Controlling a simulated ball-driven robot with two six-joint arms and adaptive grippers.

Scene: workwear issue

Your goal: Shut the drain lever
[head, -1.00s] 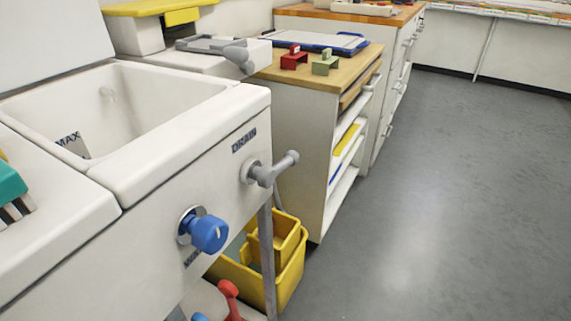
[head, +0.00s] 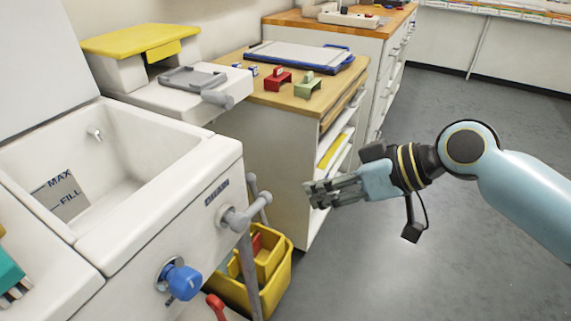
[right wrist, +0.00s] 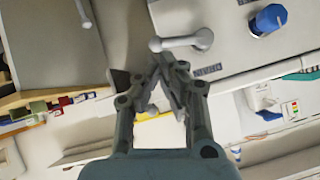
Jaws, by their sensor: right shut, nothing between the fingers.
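The grey drain lever (head: 246,215) sits on the white sink's front panel, below the word DRAIN. It points out to the right, with a rounded knob at its free end. It also shows in the right wrist view (right wrist: 182,41), just beyond my fingertips. My right gripper (head: 308,194) is shut and empty, to the right of the lever and apart from it in the head view. Its fingers converge in the right wrist view (right wrist: 173,62). My left gripper is in neither view.
A blue knob (head: 180,280) is on the same panel, lower left of the lever. A yellow bin (head: 276,290) stands on the floor below. The sink basin (head: 120,150) looks empty. A wooden-topped cabinet (head: 262,97) stands behind. Grey floor to the right is open.

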